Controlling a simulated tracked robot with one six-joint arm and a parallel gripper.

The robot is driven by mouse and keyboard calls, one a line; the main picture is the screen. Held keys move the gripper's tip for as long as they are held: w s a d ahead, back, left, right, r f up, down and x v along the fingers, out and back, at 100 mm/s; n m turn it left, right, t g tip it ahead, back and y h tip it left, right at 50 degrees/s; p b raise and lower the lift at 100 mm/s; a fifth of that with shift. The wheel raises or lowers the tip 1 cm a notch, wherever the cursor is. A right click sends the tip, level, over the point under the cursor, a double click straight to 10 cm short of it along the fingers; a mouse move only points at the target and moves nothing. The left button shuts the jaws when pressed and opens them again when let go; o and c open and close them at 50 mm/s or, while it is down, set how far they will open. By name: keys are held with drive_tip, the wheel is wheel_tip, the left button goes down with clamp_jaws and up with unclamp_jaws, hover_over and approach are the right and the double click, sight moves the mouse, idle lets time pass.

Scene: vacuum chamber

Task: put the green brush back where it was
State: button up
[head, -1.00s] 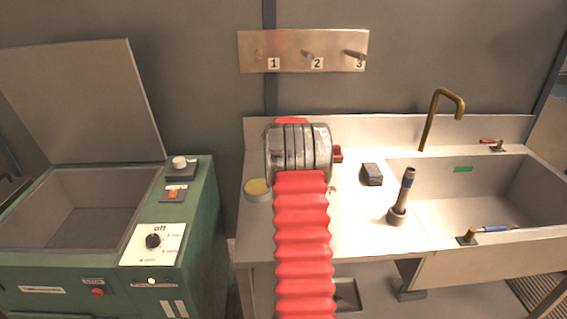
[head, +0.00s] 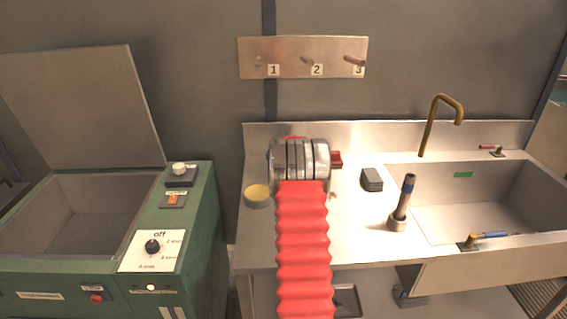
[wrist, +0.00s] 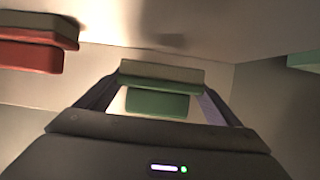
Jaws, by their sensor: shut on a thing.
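In the wrist view, my gripper (wrist: 160,88) has a finger on each side of the green brush (wrist: 158,103), a green block with a paler strip along its top. It is shut on the brush. A red block with a similar pale top (wrist: 30,55) lies at the left of that view, apart from the held brush. In the head view, my arm's end hides the gripper and the green brush. A small red block (head: 337,159) shows just right of my arm's end, above the steel worktop (head: 345,225).
A sink (head: 500,205) with a brass tap (head: 437,105) is at the right. A dark block (head: 371,179), an upright tool in a holder (head: 403,205) and a yellow-topped tin (head: 257,195) stand on the worktop. A numbered peg plate (head: 300,56) hangs behind. A green open-lidded machine (head: 205,235) is left.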

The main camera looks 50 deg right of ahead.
drive_tip(key=shift+f, duration=1.9)
drive_tip(key=o, duration=1.1)
drive_tip(key=shift+f, duration=0.1)
drive_tip(key=shift+s+a+r, duration=0.35)
drive_tip(key=shift+a, duration=0.1)
drive_tip(key=shift+v, duration=5.4)
